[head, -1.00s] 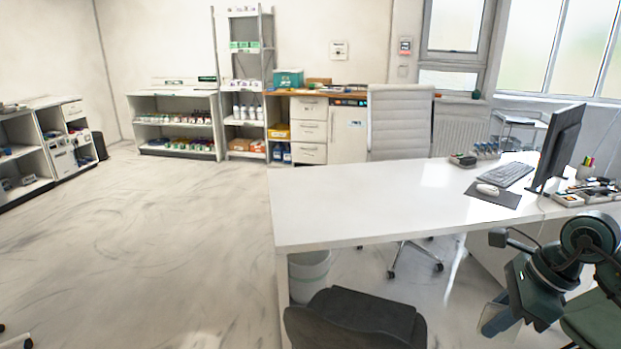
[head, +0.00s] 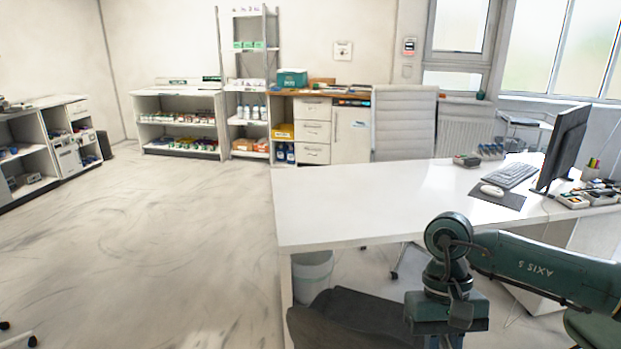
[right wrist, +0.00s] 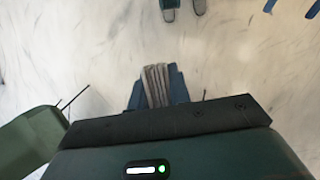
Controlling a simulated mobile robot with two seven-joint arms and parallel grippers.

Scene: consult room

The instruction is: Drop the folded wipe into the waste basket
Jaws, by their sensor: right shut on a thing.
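The folded wipe (right wrist: 156,86) is a grey, pleated bundle in the right wrist view. My right gripper (right wrist: 157,94) is shut on it, with a blue finger at each side. In the head view my right arm reaches in from the right over the dark chair; its fingertips and the wipe are out of sight there. The waste basket (head: 312,276) is a pale round bin on the floor under the desk's left end, left of and beyond my right wrist. Its lower part is hidden by the chair. My left gripper is not in view.
The white desk (head: 370,205) carries a monitor (head: 566,145), keyboard and mouse. A dark chair (head: 345,318) stands in front of the basket, close to my right arm. A white office chair (head: 403,120) is behind the desk. The floor at left (head: 150,240) is clear.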

